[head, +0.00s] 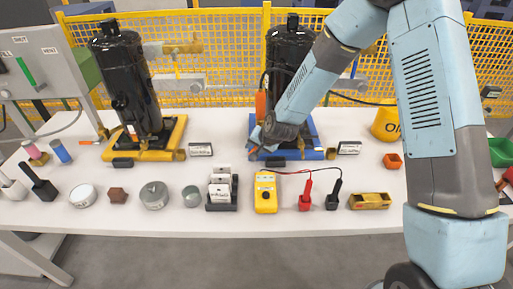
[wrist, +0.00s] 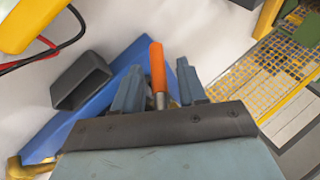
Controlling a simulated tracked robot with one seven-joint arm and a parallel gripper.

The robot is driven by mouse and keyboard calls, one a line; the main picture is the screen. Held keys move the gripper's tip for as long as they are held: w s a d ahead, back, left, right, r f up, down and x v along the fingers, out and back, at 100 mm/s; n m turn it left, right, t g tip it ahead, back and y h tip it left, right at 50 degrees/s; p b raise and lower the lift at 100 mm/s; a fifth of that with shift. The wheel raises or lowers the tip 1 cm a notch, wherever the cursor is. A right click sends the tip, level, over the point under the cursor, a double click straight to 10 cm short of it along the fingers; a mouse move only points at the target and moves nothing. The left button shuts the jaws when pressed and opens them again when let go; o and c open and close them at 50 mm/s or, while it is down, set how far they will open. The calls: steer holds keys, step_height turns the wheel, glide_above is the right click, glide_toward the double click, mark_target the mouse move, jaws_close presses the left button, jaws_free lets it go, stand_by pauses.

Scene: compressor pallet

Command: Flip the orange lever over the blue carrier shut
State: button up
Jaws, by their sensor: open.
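The blue carrier (head: 318,153) lies on the white table under a black upright cylinder (head: 288,62); its blue edge also shows in the wrist view (wrist: 92,103). The orange lever (wrist: 157,68) has an orange grip on a metal shaft and stands between my two fingers in the wrist view. My gripper (wrist: 158,80) is open, one finger on each side of the lever, with a gap visible on both sides. In the head view my gripper (head: 262,143) is low at the carrier's left front, where it and my arm hide much of the lever.
A dark block (wrist: 82,80) sits at the carrier's edge. A yellow meter (head: 266,192) with red and black leads lies in front. A yellow carrier (head: 145,140) with another black cylinder stands left. A yellow mesh fence (head: 220,50) runs behind the table.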

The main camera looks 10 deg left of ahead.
steer(key=shift+f, duration=0.1)
jaws_close()
stand_by(0.4)
